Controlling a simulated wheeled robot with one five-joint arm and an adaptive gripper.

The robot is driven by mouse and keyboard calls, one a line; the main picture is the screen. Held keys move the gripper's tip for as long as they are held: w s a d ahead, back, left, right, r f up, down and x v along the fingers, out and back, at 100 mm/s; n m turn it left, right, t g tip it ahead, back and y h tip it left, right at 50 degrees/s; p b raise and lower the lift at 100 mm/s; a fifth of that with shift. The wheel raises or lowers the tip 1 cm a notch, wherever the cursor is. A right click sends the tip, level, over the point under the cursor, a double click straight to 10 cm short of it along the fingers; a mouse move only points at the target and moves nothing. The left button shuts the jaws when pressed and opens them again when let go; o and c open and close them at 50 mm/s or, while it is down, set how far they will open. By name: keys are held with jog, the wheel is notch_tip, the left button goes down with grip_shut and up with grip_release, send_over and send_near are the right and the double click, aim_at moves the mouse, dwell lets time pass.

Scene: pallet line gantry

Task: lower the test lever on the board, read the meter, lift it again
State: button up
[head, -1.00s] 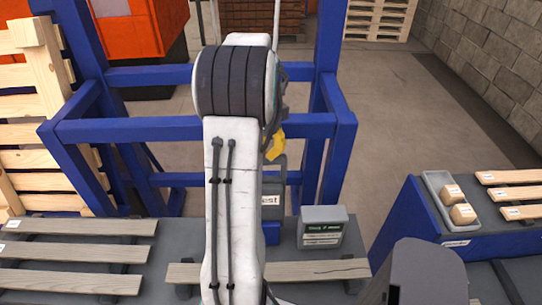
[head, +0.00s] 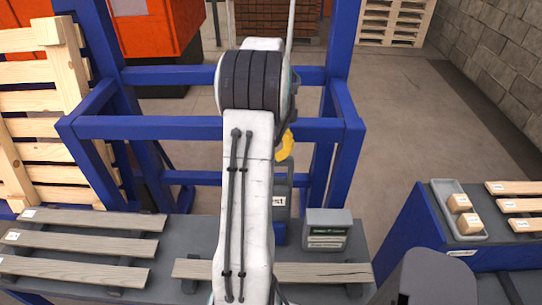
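The test board (head: 281,203) is a grey upright panel behind my arm, on the far side of the bench. Part of its white label shows, ending in "st". A yellow piece (head: 285,146), which looks like the lever handle, sticks out above the board beside my arm. Its exact position is partly hidden. A grey box with a dark green display (head: 327,231) stands on the bench to the right of the board. Its text is too small to read, and I cannot tell whether it is the meter. My white arm covers the middle. My gripper is hidden behind it.
A blue frame (head: 170,128) stands behind the bench. Grey boards (head: 92,246) lie at left, and another plank (head: 320,272) lies in front. A blue stand (head: 418,225) at right carries a tray (head: 442,205) with two blocks.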

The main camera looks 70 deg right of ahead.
jog(key=o, duration=0.5)
jog(key=shift+f, duration=0.75)
jog(key=shift+w+d+r, duration=0.1)
jog(key=shift+d+r, duration=0.15)
jog(key=shift+r, duration=1.95)
jog(key=shift+w+d+r, duration=0.1)
jog(key=shift+d+r, duration=0.1)
jog(key=shift+r, duration=2)
jog(key=shift+d+r, duration=0.25)
jog(key=shift+r, duration=1.95)
